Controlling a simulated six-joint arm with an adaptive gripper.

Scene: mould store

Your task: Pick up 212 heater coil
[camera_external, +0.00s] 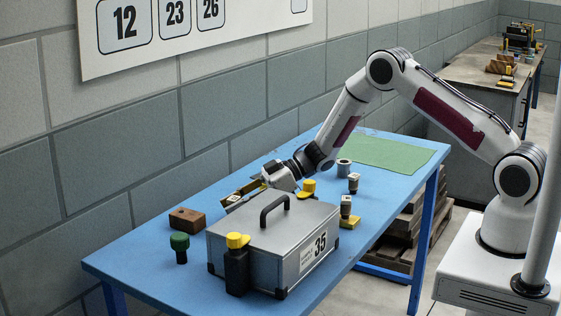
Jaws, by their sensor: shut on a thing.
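My gripper (262,186) is low over the blue table, behind the grey case, pointing left. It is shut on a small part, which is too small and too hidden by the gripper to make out. A dark and yellowish piece and a pale piece show at the fingers. I cannot tell whether either is the 212 heater coil, as no such label is readable. A grey hollow cylinder (343,168) stands to the right of the gripper, apart from it.
The grey case (245,223) marked 35 stands close in front of my gripper. A yellow-topped part (308,188), small metal parts (353,183), a brown block (187,220) and a green-topped knob (180,246) stand around. The green mat (390,152) is bare. The wall runs behind the table (140,255).

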